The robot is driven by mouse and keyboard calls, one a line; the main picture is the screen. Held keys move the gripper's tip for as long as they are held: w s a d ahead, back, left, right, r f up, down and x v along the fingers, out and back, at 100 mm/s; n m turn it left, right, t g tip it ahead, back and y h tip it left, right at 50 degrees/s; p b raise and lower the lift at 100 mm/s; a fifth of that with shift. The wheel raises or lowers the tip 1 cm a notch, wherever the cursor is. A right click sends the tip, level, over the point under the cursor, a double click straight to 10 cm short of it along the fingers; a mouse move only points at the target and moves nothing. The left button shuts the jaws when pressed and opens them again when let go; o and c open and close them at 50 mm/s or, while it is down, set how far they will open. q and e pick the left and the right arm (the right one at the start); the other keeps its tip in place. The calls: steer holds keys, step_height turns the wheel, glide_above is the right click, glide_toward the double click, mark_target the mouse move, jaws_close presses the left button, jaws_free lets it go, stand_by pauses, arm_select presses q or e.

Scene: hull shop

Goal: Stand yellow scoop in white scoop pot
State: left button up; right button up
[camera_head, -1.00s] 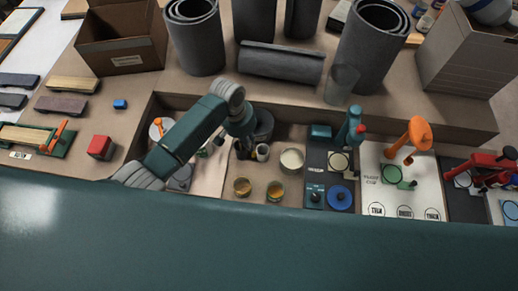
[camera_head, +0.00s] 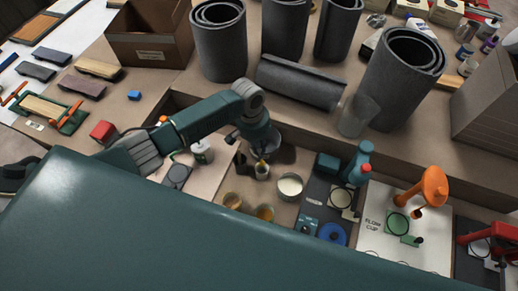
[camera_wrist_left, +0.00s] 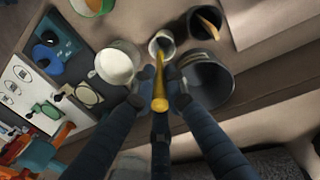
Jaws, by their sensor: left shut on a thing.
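My left gripper (camera_head: 260,155) reaches in over the bench well from the left. It is shut on the yellow scoop (camera_wrist_left: 160,104), which also shows as a small yellow patch in the head view (camera_head: 262,163). The small white scoop pot (camera_head: 262,173) stands upright just below the gripper; in the left wrist view it shows at top centre (camera_wrist_left: 153,45). The scoop's far end overlaps the pot's mouth in both views. I cannot tell how deep it is inside or whether it touches the pot. My right gripper is not in view.
A wider white-filled tub (camera_head: 290,186) stands right of the pot. A dark pot with a wooden-coloured handle (camera_wrist_left: 204,24) and a dark bucket (camera_wrist_left: 206,80) stand close by. Amber-filled cups (camera_head: 264,212) are nearer me.

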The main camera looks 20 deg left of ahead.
arm_select(q)
steer(key=shift+f+b, duration=0.65)
steer(key=shift+f, duration=0.2)
steer(key=shift+f+b, duration=0.25)
steer(key=shift+b, duration=0.05)
steer(key=shift+f+b, duration=0.45)
steer(key=shift+f, duration=0.5)
step_height(320, 180, down, 4)
steer(key=shift+f+b, duration=0.25)
steer(key=shift+b, duration=1)
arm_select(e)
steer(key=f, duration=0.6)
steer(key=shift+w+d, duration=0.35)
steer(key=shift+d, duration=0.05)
arm_select(q)
steer(key=o, duration=0.9)
steer(key=shift+c, duration=0.2)
steer(key=shift+o, duration=0.5)
